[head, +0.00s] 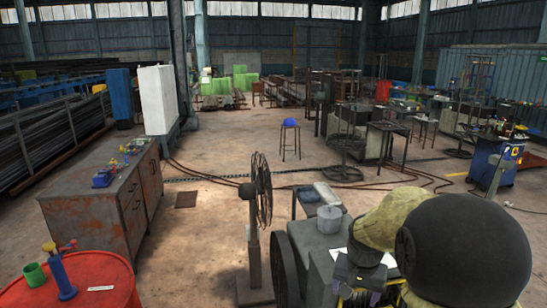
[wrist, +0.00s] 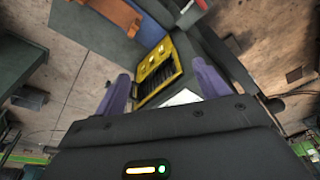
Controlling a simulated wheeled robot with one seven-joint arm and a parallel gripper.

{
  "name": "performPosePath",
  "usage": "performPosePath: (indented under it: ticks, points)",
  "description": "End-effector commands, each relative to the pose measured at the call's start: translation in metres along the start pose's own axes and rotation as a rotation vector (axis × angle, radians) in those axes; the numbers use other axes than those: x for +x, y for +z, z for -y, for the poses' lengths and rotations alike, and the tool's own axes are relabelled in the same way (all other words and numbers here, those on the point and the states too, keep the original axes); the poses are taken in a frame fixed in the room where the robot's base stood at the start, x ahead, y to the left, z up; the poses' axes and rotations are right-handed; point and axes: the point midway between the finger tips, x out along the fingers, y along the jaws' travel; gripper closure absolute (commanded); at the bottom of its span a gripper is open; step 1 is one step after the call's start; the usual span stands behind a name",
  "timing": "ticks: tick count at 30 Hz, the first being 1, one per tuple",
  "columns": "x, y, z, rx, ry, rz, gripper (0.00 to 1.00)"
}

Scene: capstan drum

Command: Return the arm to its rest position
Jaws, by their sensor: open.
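My gripper (wrist: 165,76) is open in the wrist view, with its two purple-grey fingers wide apart. Nothing is held between them. A yellow-lined case with dark slots (wrist: 160,70) shows beyond and between the fingers; its distance from them is unclear. In the head view, my arm, with a khaki cover (head: 392,215) and a large black rounded part (head: 465,250), fills the lower right. It hangs over the dark grey cabinet (head: 322,250) and hides part of it. I cannot make out the fingertips in the head view.
A grey cylinder (head: 329,219) sits on the cabinet. A red drum (head: 75,282) is at lower left, near a rusty cabinet (head: 100,205). Open floor lies between.

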Motion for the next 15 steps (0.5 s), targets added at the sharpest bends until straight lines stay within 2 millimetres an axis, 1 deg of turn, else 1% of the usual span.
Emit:
performPosePath:
  ticks: [1, 9, 12, 15]
  points:
    - [0.004, 0.021, -0.003, -0.045, -0.009, 0.001, 0.27]
    - [0.018, 0.122, -0.017, -0.307, -0.044, -0.016, 0.27]
    - [0.021, 0.149, -0.023, -0.379, -0.050, -0.024, 0.27]
    - [0.023, 0.164, -0.027, -0.417, -0.052, -0.028, 0.27]
